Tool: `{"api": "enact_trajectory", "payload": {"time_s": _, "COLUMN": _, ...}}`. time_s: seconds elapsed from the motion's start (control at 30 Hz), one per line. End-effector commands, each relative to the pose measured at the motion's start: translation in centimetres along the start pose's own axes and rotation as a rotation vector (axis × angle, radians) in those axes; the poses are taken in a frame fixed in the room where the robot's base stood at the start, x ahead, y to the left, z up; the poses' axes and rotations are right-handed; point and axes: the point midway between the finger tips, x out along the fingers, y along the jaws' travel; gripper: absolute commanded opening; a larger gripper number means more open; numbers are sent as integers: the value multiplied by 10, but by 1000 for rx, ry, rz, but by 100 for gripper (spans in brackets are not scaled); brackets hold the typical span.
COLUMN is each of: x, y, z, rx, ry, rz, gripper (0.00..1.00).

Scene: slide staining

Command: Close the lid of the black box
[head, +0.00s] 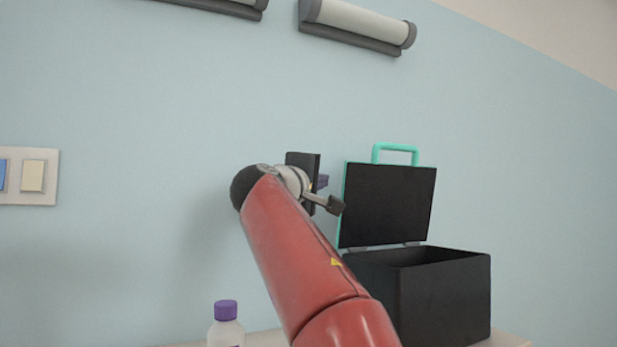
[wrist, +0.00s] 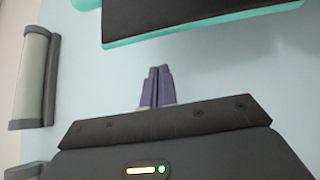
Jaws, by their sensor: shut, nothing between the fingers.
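The black box (head: 445,300) stands at the right in the head view, on a light surface near the wall. Its lid (head: 388,205) is raised, standing nearly upright, with a teal edge and a teal handle (head: 396,149) on top. My gripper (head: 322,182) is to the left of the raised lid, partly hidden by my red arm. In the wrist view, my gripper's purple fingers (wrist: 157,87) are together with nothing between them. The lid's dark face and teal edge (wrist: 200,25) show beyond them at the top, apart from the fingertips.
A bottle with a purple cap (head: 226,322) stands at the lower left of the head view. The pale surface (head: 507,341) shows at the bottom. Wall lamps (head: 358,24) are high above, and a switch plate (head: 28,176) is at the left. The wall above the lid is clear.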

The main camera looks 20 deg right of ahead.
Motion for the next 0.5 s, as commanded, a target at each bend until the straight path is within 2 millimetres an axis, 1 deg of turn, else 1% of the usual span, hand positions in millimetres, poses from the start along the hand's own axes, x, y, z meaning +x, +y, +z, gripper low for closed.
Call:
{"api": "enact_trajectory", "payload": {"time_s": 0.03, "x": 11, "y": 3, "z": 0, "rx": -1, "ry": -4, "rz": 0, "gripper": 0}}
{"api": "enact_trajectory", "payload": {"time_s": 0.13, "x": 28, "y": 2, "z": 1, "rx": -1, "ry": -3, "rz": 1, "gripper": 0}}
{"api": "enact_trajectory", "payload": {"time_s": 0.2, "x": 14, "y": 0, "z": 12, "rx": 1, "ry": -1, "rz": 2, "gripper": 0}}
{"api": "enact_trajectory", "payload": {"time_s": 0.33, "x": 5, "y": -1, "z": 24, "rx": 0, "ry": -1, "rz": 1, "gripper": 0}}
{"api": "enact_trajectory", "payload": {"time_s": 0.5, "x": -1, "y": 0, "z": 30, "rx": 0, "ry": 1, "rz": 0, "gripper": 0}}
